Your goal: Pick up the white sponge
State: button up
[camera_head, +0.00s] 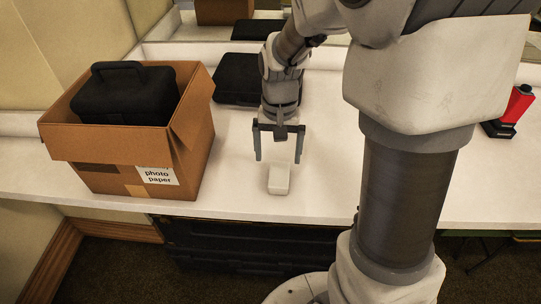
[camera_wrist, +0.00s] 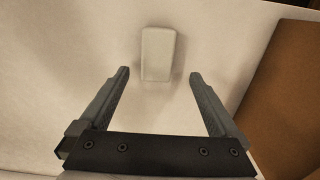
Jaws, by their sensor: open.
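The white sponge (camera_head: 279,179) lies on the white tabletop in the head view, just right of the cardboard box. It is a small pale block with rounded edges. My gripper (camera_head: 278,158) is open and points down above the table close to the sponge. In the wrist view the sponge (camera_wrist: 158,53) lies beyond the fingertips, roughly centred between their lines. My gripper's two fingers (camera_wrist: 159,75) are spread wide with nothing between them. I cannot tell the exact height of the fingertips above the table.
A cardboard box (camera_head: 110,162) labelled "photo paper" holds a black case (camera_head: 125,97) at the left; its side (camera_wrist: 290,95) shows right in the wrist view. Another black case (camera_head: 238,80) lies behind my gripper. A red and black object (camera_head: 513,108) stands far right. White tabletop (camera_head: 325,190) is clear around the sponge.

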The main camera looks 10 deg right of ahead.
aim_at(279, 174)
jog(key=shift+f, duration=0.85)
jog(key=f+b, duration=0.1)
jog(key=f, duration=0.1)
jog(key=s+f+b, duration=0.1)
jog(key=f, duration=0.1)
jog(key=shift+d+f, duration=0.1)
jog(key=shift+w+f, duration=0.1)
jog(key=shift+f, duration=0.45)
jog(key=c, duration=1.4)
jog(key=shift+c, duration=0.2)
jog(key=shift+r, duration=0.15)
notch_tip(279, 174, up, 4)
jog(key=shift+r+p, duration=0.25)
jog(key=shift+p, duration=0.6)
jog(key=s+d+r+p, duration=0.2)
jog(key=s+d+r, duration=0.4)
jog(key=d, duration=0.4)
jog(key=shift+r, duration=0.15)
